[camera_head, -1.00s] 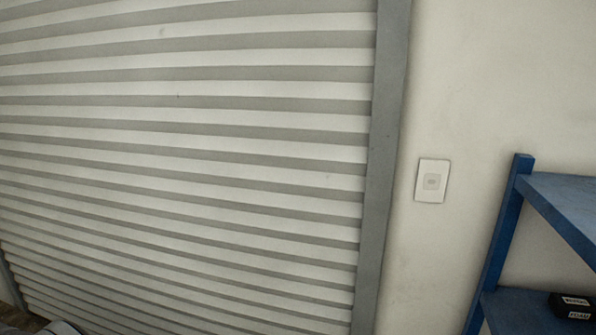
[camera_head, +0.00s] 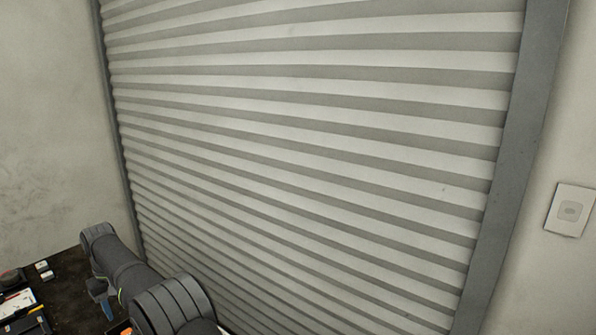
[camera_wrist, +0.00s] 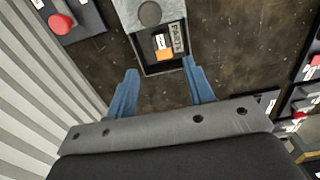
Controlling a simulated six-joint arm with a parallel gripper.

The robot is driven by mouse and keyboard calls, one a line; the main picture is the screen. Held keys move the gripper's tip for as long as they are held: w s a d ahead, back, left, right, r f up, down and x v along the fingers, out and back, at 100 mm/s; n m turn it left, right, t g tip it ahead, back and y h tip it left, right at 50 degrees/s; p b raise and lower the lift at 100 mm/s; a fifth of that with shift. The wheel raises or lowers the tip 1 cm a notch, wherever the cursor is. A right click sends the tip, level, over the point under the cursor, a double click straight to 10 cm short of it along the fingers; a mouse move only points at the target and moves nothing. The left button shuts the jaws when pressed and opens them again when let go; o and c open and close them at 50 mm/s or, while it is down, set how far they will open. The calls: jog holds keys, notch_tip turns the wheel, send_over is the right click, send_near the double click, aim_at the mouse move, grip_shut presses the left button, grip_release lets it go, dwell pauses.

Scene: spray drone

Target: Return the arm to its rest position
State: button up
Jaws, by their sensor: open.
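My gripper (camera_wrist: 160,88) shows in the wrist view with its two blue fingers apart and nothing between them. It is above a dark, stained work surface (camera_wrist: 95,60). A dark tray (camera_wrist: 148,70) with an orange item and labels in it lies just beyond the fingertips. In the head view my dark arm (camera_head: 135,275) reaches in at the lower left. A blue part of my gripper (camera_head: 100,292) shows below it, and its fingertips cannot be made out there.
A red button on a dark box (camera_wrist: 62,23) is at the upper left of the wrist view. Several boxes (camera_wrist: 300,105) line the right. A ribbed shutter (camera_head: 320,150) fills most of the head view, with a wall switch (camera_head: 570,209) at right.

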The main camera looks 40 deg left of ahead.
aim_at(130, 333)
notch_tip(130, 333, down, 11)
jog(key=shift+f, duration=0.1)
notch_tip(130, 333, up, 10)
jog(key=w+d+r, duration=0.2)
jog(key=w+d, duration=1.1)
jog(key=w, duration=0.2)
jog(key=w+d, duration=0.4)
jog(key=d, duration=0.6)
jog(key=w+d, duration=0.3)
jog(key=d, duration=0.6)
jog(key=s+a+f, duration=0.3)
jog(key=a+f, duration=0.1)
jog(key=shift+a, duration=0.25)
jog(key=shift+r, duration=0.1)
